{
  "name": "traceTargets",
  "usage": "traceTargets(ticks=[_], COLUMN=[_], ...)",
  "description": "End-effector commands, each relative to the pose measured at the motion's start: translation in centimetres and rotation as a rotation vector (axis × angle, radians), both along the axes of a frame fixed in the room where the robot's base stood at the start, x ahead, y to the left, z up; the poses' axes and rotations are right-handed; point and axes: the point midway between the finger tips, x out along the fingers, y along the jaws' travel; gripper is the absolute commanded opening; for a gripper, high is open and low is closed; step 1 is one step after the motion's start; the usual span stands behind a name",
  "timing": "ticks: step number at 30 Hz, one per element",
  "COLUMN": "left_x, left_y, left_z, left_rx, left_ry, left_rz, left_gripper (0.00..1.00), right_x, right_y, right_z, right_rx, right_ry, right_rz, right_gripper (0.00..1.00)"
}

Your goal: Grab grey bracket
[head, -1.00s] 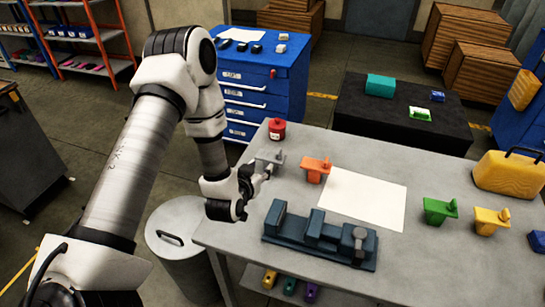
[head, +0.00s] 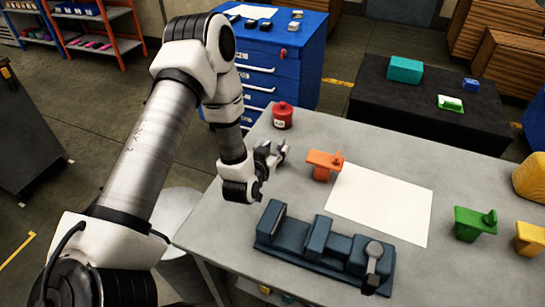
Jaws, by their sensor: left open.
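The grey bracket (head: 279,152) stands at the left part of the grey table, left of the orange bracket. My left gripper (head: 268,166) is open right at the grey bracket, with its fingers close to it in the head view. The fingers and the bracket overlap and are similar in tone, so I cannot tell whether they touch or whether the bracket is between them. My right gripper is out of view.
An orange bracket (head: 323,165), a white sheet (head: 380,203) and a dark blue vise-like fixture (head: 318,246) are nearby on the table (head: 410,150). A red can (head: 282,116) stands behind. Green (head: 474,224) and yellow (head: 531,239) brackets are at the right.

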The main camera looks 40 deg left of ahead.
Motion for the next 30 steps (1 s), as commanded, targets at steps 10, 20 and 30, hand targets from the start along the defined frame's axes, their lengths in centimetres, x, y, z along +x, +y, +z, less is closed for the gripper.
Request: traceTargets(ticks=[10,20,30], left_x=[5.2,5.9,5.9], left_y=[1.2,1.4,1.4], left_z=[-1.4,-1.9,-1.9], left_rx=[0.001,-0.001,-0.001], left_ry=[-0.001,0.001,-0.001], left_rz=[0.001,0.0,0.0], left_gripper=[0.42,0.24,0.0], right_x=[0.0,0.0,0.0], right_y=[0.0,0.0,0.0], right_z=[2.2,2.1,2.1], right_rx=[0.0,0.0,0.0], right_ry=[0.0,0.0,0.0], right_rz=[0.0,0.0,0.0], right_gripper=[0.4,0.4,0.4])
